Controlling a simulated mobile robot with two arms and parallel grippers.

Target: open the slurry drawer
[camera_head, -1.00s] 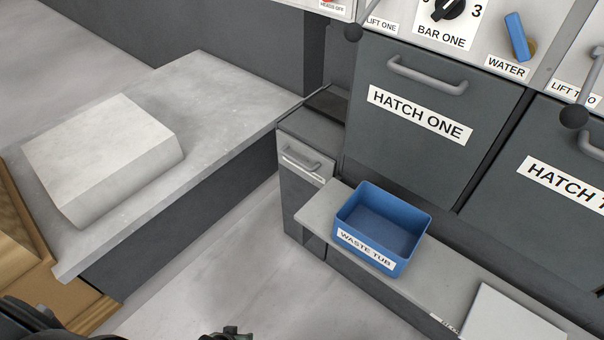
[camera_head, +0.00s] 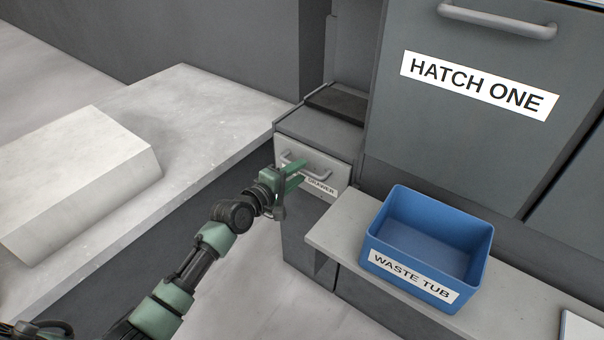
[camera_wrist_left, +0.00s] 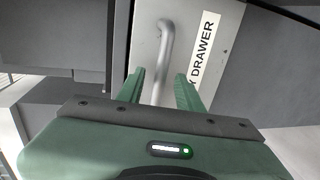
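The slurry drawer (camera_head: 325,167) is the pale front near the top of a narrow grey cabinet, flush with it and shut. Its label is partly covered by my gripper in the head view; the wrist view shows "Y DRAWER". The grey bar handle (camera_head: 289,156) runs across the front and also shows in the left wrist view (camera_wrist_left: 165,40). My left gripper (camera_head: 296,178) is at the handle. In the left wrist view its green fingers (camera_wrist_left: 160,85) are apart, with the handle bar between them and a gap on each side. My right gripper is out of view.
A blue waste tub (camera_head: 427,245) stands on a low grey ledge (camera_head: 336,228) just right of the drawer. Hatch one (camera_head: 470,130) is above it. A stone slab (camera_head: 75,170) lies on the bench (camera_head: 215,115) at left. Floor in front of the drawer is clear.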

